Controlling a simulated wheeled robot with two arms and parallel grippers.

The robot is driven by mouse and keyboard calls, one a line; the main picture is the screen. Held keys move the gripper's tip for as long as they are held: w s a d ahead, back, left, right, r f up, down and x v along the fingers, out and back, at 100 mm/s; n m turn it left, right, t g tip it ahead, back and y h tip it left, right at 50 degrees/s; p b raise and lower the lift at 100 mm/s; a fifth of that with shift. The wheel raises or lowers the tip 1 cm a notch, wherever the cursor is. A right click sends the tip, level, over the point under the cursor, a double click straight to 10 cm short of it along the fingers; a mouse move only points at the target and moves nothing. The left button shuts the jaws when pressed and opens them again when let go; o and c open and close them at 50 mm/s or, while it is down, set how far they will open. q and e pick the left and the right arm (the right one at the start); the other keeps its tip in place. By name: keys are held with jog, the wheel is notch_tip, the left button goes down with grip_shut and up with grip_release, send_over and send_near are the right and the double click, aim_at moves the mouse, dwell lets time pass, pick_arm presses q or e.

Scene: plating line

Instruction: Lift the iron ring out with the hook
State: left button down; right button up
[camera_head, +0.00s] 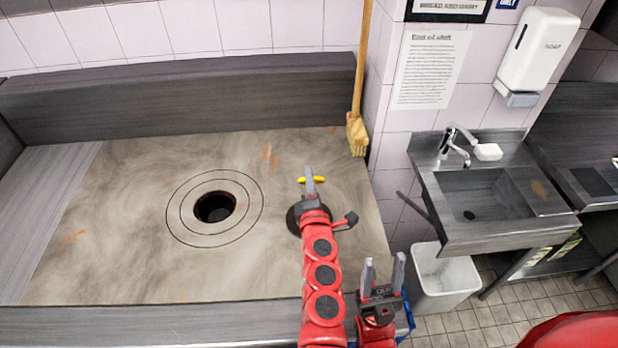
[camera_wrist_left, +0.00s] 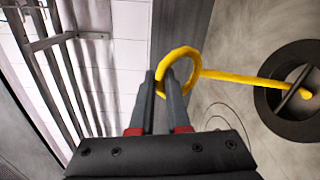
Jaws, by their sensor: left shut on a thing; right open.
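The yellow hook (camera_wrist_left: 235,76) has a loop handle at one end. My left gripper (camera_head: 309,172) is shut on that loop, and its fingers (camera_wrist_left: 165,80) show at the loop in the wrist view. The shaft runs right to a dark round piece (camera_wrist_left: 278,112) with a bar across its recess; the hook's tip is at the bar, but I cannot tell if it is engaged. In the head view this dark piece (camera_head: 293,222) is mostly hidden by my left arm. A round hole (camera_head: 215,207) with ring outlines lies left of it. My right gripper (camera_head: 383,270) is open and empty at the counter's front right.
The worn counter top (camera_head: 120,220) is clear at left. A broom (camera_head: 358,130) stands at its back right corner. A sink (camera_head: 485,195), a white bin (camera_head: 440,275) and a soap dispenser (camera_head: 535,50) are to the right.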

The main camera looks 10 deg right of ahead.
pick_arm(q)
jog(key=shift+w, duration=0.1)
jog(key=shift+w, duration=0.95)
jog(key=shift+w, duration=0.1)
dwell(0.4)
notch_tip(320, 180, up, 9)
jog(key=p, duration=0.8)
dwell(0.5)
jog(key=shift+d, duration=0.1)
